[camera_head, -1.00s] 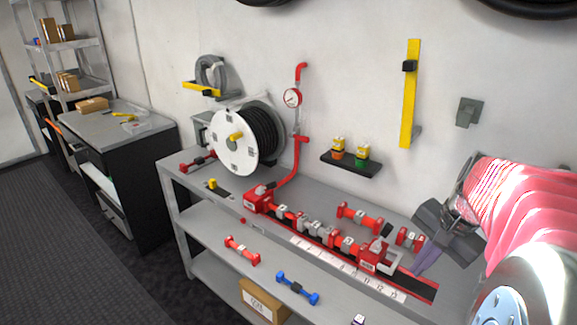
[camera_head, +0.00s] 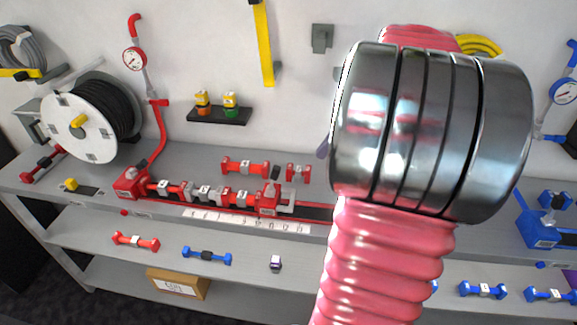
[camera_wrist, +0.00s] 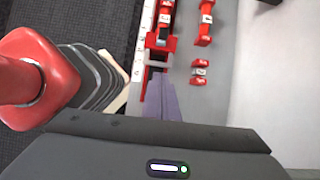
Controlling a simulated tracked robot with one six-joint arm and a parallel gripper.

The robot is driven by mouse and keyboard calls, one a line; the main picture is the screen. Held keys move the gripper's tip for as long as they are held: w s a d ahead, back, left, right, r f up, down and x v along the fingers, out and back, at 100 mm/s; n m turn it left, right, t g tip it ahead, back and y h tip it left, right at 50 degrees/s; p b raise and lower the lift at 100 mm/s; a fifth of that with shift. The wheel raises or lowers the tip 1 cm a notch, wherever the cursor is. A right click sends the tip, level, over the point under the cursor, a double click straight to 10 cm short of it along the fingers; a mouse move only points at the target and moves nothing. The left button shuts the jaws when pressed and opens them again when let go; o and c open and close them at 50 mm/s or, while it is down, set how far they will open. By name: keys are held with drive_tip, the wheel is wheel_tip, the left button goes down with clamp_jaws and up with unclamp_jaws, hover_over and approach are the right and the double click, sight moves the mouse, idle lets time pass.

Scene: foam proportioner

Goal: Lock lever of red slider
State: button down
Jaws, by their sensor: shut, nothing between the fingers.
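The red slider (camera_head: 269,200) sits on the rail at the right end of the row of grey and red fittings. In the wrist view, the slider (camera_wrist: 160,40) is at the top, beyond my fingertips. My gripper (camera_wrist: 165,97) has two purple fingers pressed together, empty, above the rail's end and apart from the slider. I cannot tell whether the lever is locked.
Red pipe pieces (camera_head: 245,166) lie behind the rail (camera_head: 320,212). A white numbered scale (camera_head: 245,219) runs along its front. A black hose reel (camera_head: 95,118) and a gauge (camera_head: 134,58) stand left. Blue fittings (camera_head: 545,228) are at right, partly behind my arm.

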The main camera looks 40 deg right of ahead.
sight(274, 179)
idle(0.3)
drive_tip(key=w+a+f, duration=0.5)
drive_tip(key=w+f, duration=0.2)
drive_tip(key=shift+a+f, duration=0.15)
drive_tip(key=shift+f, duration=0.2)
idle(0.5)
idle(0.5)
